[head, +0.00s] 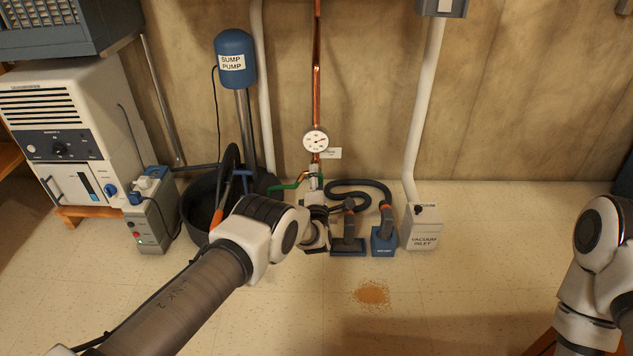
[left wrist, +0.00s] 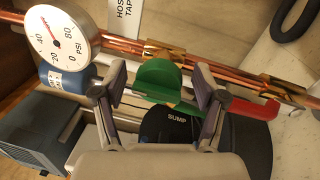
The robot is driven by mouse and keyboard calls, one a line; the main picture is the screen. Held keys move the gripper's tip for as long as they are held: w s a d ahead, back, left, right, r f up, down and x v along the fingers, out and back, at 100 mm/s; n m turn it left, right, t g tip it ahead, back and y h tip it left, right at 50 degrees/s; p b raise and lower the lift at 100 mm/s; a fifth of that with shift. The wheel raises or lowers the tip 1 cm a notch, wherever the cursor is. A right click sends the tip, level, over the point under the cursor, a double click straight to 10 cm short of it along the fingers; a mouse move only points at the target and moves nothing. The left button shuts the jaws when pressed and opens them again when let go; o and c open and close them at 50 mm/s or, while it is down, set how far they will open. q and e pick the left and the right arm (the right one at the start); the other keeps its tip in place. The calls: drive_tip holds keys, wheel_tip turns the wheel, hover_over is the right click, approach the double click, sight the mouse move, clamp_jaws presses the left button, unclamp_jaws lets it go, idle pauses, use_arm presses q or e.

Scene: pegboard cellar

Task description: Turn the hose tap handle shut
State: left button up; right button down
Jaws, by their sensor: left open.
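The hose tap stands low on the copper pipe (head: 317,60), under a round white gauge (head: 316,141); the gauge also shows in the left wrist view (left wrist: 57,40). In that view a green curved piece (left wrist: 160,76) lies in front of the pipe, and a red bar (left wrist: 256,110) shows to its right. I cannot tell for sure which is the tap handle. My left gripper (left wrist: 155,92) is open, one finger on each side of the green piece, with no clear contact. In the head view my left wrist hides much of the tap. My right gripper is out of view.
A sump pump (head: 235,58) stands in a black tub (head: 197,205) left of the tap. Orange grains (head: 372,294) lie on open floor.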

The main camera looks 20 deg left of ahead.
use_arm(q)
drive_tip(key=v, duration=1.2)
